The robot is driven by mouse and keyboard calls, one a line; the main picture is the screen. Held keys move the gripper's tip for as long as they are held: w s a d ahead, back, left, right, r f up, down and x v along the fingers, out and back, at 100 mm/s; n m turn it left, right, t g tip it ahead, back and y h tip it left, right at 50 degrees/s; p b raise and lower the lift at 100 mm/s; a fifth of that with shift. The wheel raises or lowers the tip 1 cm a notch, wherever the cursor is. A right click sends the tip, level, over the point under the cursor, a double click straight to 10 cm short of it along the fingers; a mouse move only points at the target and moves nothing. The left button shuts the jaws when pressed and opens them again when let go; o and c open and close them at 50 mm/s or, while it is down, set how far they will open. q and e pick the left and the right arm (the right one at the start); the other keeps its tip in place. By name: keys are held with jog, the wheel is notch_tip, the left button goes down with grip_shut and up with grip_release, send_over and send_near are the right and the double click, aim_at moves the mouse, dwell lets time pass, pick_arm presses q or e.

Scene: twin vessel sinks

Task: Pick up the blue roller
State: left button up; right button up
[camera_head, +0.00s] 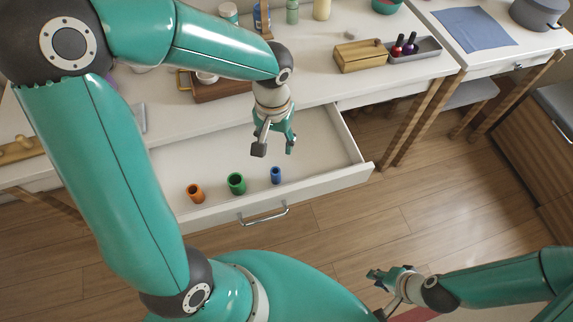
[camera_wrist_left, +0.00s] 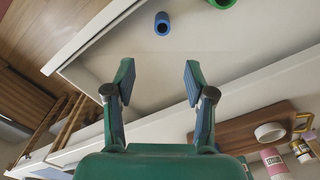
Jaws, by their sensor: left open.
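The blue roller (camera_head: 276,175) stands in the open drawer (camera_head: 335,150), the rightmost of three small rollers there. It also shows near the top of the left wrist view (camera_wrist_left: 162,23). My left gripper (camera_head: 273,150) is open and empty above the drawer, in the head view just above the blue roller. Its two fingers (camera_wrist_left: 157,80) are spread apart in the left wrist view, with the roller beyond them and not between them. My right gripper (camera_head: 380,290) is at the lower right over the floor, far from the roller; its finger opening is too small to judge.
A green roller (camera_head: 236,183) and an orange roller (camera_head: 195,193) stand left of the blue one. The drawer's front wall and handle (camera_head: 264,217) are close by. A wooden box (camera_head: 360,57) and a grey tray with bottles (camera_head: 415,50) are on the tabletop.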

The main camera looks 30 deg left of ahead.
aim_at(276, 176)
pick_arm(q)
notch_tip(276, 176, down, 11)
jog(key=shift+d+r+b, duration=0.1)
jog(key=shift+d+b, duration=0.05)
jog(key=shift+b, duration=0.45)
jog(key=f, duration=0.4)
jog(key=shift+s+a+f, duration=0.25)
jog(key=shift+a+f, duration=0.05)
jog(key=shift+f, duration=0.05)
jog(key=shift+f+b, duration=0.3)
jog(key=shift+f, duration=0.05)
jog(key=c, duration=0.8)
